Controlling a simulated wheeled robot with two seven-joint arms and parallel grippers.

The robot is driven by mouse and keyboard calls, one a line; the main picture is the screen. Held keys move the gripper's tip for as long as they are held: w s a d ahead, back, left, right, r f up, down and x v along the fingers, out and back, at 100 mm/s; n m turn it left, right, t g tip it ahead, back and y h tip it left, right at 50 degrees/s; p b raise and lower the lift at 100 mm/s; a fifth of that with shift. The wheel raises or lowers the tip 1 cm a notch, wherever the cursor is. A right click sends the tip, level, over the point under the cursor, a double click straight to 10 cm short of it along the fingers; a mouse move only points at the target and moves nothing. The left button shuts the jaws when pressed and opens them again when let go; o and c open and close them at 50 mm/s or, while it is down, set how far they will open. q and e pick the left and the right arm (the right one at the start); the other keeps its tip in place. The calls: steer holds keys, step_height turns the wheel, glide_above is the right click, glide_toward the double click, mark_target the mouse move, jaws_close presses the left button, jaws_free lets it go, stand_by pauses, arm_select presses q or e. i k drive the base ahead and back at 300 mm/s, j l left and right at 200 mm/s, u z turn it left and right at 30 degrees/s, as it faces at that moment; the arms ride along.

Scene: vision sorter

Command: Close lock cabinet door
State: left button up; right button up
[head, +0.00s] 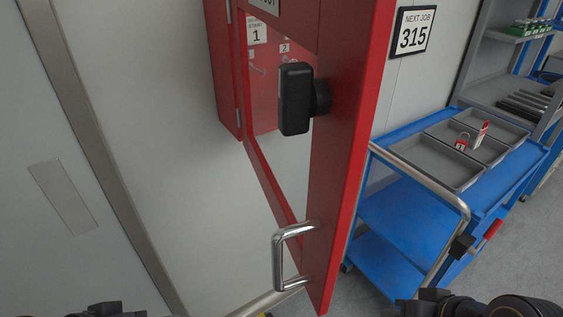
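The red lock cabinet (223,80) is on the wall at the upper middle of the head view. Its red door (349,150) stands open, swung out toward me, with a see-through pane in its frame. A silver bar handle (278,258) is low on the door, and a black latch block (295,98) is higher up. My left gripper (104,309) shows only partly at the bottom left edge, well apart from the door. My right gripper (432,298) is at the bottom right, to the right of the door and not touching the handle. Neither set of fingers shows clearly.
A blue cart (405,225) with grey trays (432,165) stands right of the door; a red padlock (462,141) and a red tag (481,134) lie in the trays. Grey shelving (480,55) is behind it.

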mark_target(350, 40)
steer(key=k+j+u, duration=0.15)
steer(key=k, duration=0.4)
steer(key=k+j+u, duration=0.2)
steer(key=k, duration=0.3)
